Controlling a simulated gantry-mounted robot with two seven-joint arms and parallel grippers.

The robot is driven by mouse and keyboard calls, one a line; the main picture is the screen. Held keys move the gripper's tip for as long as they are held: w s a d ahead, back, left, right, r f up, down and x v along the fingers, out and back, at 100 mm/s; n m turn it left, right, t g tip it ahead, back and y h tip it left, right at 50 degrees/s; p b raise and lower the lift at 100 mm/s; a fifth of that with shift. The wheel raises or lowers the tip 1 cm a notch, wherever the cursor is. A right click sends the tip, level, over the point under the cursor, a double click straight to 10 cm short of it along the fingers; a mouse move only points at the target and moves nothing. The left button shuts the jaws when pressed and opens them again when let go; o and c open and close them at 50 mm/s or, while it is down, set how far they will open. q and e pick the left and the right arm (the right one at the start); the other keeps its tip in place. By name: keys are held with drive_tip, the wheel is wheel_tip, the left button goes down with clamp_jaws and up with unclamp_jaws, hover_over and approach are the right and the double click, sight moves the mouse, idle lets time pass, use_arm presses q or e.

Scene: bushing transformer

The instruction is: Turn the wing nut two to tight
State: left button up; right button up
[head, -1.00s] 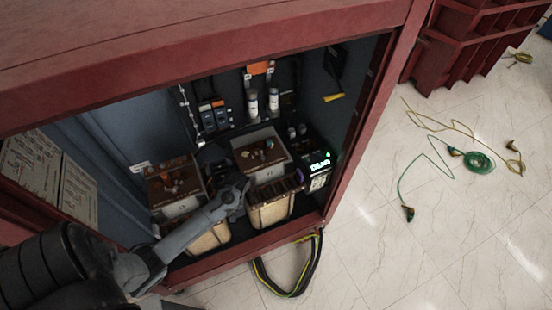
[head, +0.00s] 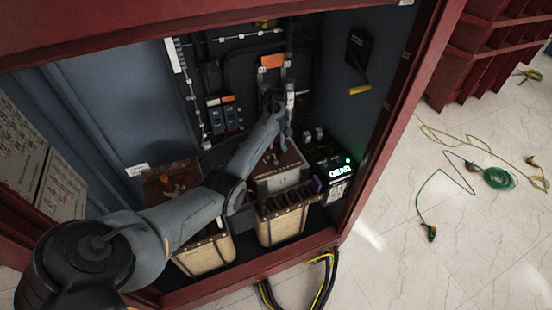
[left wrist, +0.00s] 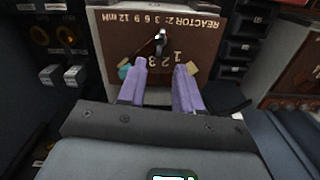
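In the left wrist view, a brown panel (left wrist: 105,38) reads "REACTOR 2: 3 6 9 12 mH" and appears upside down. A small metallic piece that looks like the wing nut (left wrist: 160,42) stands on the panel. My left gripper (left wrist: 160,67) is open and empty, with two purple fingers apart. The fingertips point at the panel, just short of the metallic piece in the picture; I cannot tell the height gap. In the head view, my left arm reaches over the right-hand brown-topped unit (head: 292,181) and hides part of its top. My right gripper is not in view.
A second brown-topped unit (head: 160,178) stands to the left. A lit display box (head: 338,172) is close on the right. The red cabinet frame (head: 395,130) encloses the workspace. Fuse holders (head: 222,115) line the back wall. Cables (head: 325,275) hang over the front edge.

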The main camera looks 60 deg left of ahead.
sight(276, 159)
use_arm(q)
wheel_tip(276, 159, down, 9)
drive_tip(key=shift+d+r+b, duration=0.1)
drive_tip(key=shift+b, duration=0.7)
clamp_jaws()
